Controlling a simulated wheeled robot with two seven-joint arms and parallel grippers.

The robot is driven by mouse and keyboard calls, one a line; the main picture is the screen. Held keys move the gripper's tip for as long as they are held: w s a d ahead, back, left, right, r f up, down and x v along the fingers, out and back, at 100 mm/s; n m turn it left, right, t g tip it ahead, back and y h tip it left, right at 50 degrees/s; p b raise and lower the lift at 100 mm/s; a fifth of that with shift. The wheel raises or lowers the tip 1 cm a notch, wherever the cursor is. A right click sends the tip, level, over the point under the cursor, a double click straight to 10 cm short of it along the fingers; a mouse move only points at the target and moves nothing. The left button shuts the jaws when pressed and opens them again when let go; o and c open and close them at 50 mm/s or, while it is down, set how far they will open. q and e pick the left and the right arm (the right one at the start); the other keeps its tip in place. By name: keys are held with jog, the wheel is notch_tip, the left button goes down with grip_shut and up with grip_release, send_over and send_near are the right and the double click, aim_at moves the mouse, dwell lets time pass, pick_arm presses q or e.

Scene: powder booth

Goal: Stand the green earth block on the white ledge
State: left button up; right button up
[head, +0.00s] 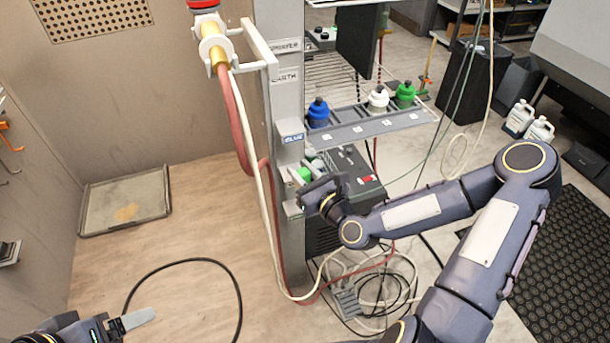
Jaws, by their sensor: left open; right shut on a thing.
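A small green block (304,174) shows at the grey post, right at the jaws of my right gripper (316,190). The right gripper is shut on it, and the jaws and wrist cover part of it. A ledge with a blue label (290,137) juts from the post above the gripper. Another small ledge (292,209) is just below the gripper. The white ledge cannot be made out clearly; the gripper covers that part of the post. My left gripper (128,321) is open and empty at the lower left, far from the post.
A rack shelf (365,133) behind the post carries blue (318,112), white (378,98) and green (404,95) bottles. A red hose (233,120) and pale cable hang down the post's left side. A shallow tray (125,203) lies on the booth floor; cables coil at the post's foot.

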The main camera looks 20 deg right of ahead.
aim_at(285, 154)
jog(key=shift+w+a+f, duration=0.1)
jog(key=shift+w+f, duration=0.1)
jog(key=shift+w, duration=1.85)
jog(key=shift+w+a+f, duration=0.1)
jog(key=shift+w+f, duration=0.1)
jog(key=shift+w, duration=1.85)
jog(key=shift+s+d+f+b, duration=0.1)
jog(key=shift+s+f+b, duration=0.05)
jog(key=shift+f+b, duration=1)
jog(key=shift+f, duration=0.15)
jog(key=shift+f+b, duration=0.3)
jog(key=shift+b, duration=0.2)
